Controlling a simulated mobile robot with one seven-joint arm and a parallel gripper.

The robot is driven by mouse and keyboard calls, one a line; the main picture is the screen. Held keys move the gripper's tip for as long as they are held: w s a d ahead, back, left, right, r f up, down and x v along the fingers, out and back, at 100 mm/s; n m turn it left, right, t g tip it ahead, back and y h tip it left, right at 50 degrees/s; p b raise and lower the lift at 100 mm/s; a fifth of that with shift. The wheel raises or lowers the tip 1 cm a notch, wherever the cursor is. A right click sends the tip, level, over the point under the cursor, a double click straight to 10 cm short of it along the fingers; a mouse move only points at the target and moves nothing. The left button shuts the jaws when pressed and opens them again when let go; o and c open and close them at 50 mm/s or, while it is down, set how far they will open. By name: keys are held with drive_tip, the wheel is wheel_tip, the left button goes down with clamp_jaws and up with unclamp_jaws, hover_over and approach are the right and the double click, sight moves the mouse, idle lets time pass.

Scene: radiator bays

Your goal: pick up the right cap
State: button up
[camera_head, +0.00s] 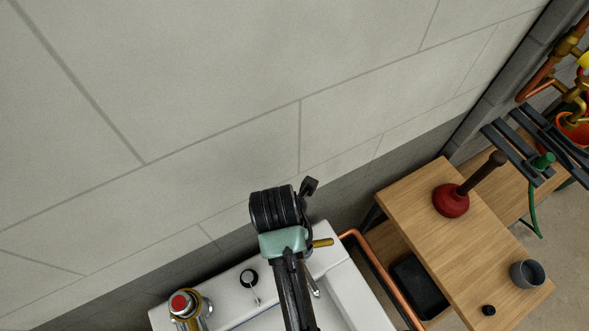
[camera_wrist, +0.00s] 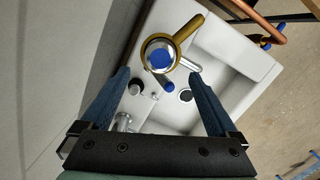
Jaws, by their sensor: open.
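My gripper (camera_wrist: 158,76) is open, with a blue-grey finger on either side of the tap in the picture; the depth gap is unclear. A second blue piece (camera_wrist: 168,85) shows just below the cap. In the head view my gripper (camera_head: 283,242) is over the right part of the sink (camera_head: 222,292) and hides the right cap; only a brass arm (camera_head: 323,242) shows. A red cap (camera_head: 181,303) is on the left tap.
A black plug (camera_head: 249,278) lies between the taps. A copper pipe (camera_head: 385,275) runs along the sink's right side. A wooden table (camera_head: 430,225) holds a red plunger (camera_head: 451,201) and a grey cup (camera_head: 527,273). A tiled wall (camera_head: 220,120) rises behind the sink.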

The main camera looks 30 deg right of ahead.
drive_tip(key=shift+w+d+f+p, duration=0.1)
drive_tip(key=shift+d+f+p, duration=0.2)
drive_tip(key=shift+f, duration=0.85)
drive_tip(key=shift+w+d+f+p, duration=0.15)
drive_tip(key=shift+f+p, duration=0.2)
drive_tip(key=shift+f, duration=0.8)
drive_tip(key=shift+w+d+f+p, duration=0.1)
drive_tip(key=shift+d+f+p, duration=0.2)
drive_tip(key=shift+f, duration=0.85)
drive_tip(key=shift+c, duration=0.3)
drive_tip(key=c, duration=1.4)
